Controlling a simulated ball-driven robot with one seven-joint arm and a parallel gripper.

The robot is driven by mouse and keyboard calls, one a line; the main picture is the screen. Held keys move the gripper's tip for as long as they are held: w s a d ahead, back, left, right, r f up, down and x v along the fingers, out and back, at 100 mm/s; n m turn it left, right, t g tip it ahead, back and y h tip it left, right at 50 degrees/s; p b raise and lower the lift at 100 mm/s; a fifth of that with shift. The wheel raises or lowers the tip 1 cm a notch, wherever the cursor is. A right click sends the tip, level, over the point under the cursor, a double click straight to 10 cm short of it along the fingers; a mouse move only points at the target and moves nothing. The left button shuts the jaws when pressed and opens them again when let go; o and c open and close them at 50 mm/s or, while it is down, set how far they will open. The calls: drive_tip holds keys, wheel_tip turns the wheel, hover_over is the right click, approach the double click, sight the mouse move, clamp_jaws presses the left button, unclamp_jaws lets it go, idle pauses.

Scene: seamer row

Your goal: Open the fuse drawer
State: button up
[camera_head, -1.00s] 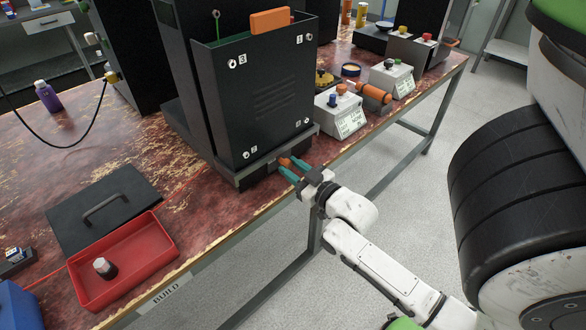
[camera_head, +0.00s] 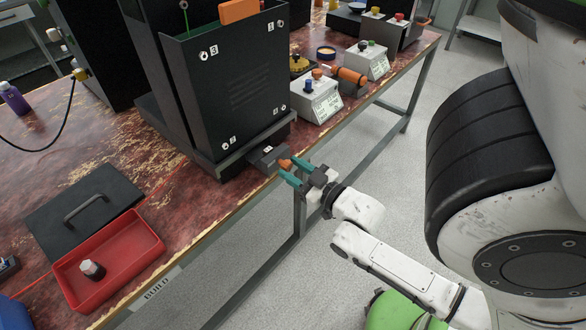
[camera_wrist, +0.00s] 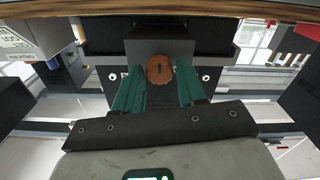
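The fuse drawer (camera_head: 264,155) is a small dark box at the foot of the black cabinet (camera_head: 235,95). It sticks out of the cabinet's base past the table's front edge. Its round orange knob (camera_head: 285,163) faces my gripper (camera_head: 288,171). My gripper's teal fingers are closed on the knob, one on each side. In the wrist view the knob (camera_wrist: 161,71) sits between the fingertips (camera_wrist: 160,78), with the grey drawer front (camera_wrist: 160,47) behind it.
A white control box (camera_head: 316,98) and an orange cylinder (camera_head: 351,76) stand right of the cabinet. Floor in front of the table is clear.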

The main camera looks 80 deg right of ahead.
drive_tip(key=shift+o, duration=1.4)
drive_tip(key=shift+s, duration=0.1)
drive_tip(key=p+v, duration=0.1)
drive_tip(key=v, duration=0.9)
drive_tip(key=shift+s+a, duration=0.25)
drive_tip(key=shift+a, duration=0.05)
drive_tip(key=shift+f, duration=0.1)
drive_tip(key=w+a+f+n+g+y+p, duration=0.1)
drive_tip(key=w+a+f+g+y+p, duration=0.1)
drive_tip(key=w+a+f+g+y, duration=0.3)
drive_tip(key=w+a+f+g+y+p, duration=0.1)
drive_tip(key=w+a+g+p, duration=0.15)
drive_tip(key=w, duration=0.45)
drive_tip(key=s+a+r+n+g+y+p, duration=0.2)
drive_tip(key=a+g, duration=0.5)
drive_tip(key=a, duration=0.4)
drive_tip(key=shift+r+n+y, duration=0.3)
drive_tip(key=shift+r+y, duration=0.2)
drive_tip(key=shift+r, duration=0.45)
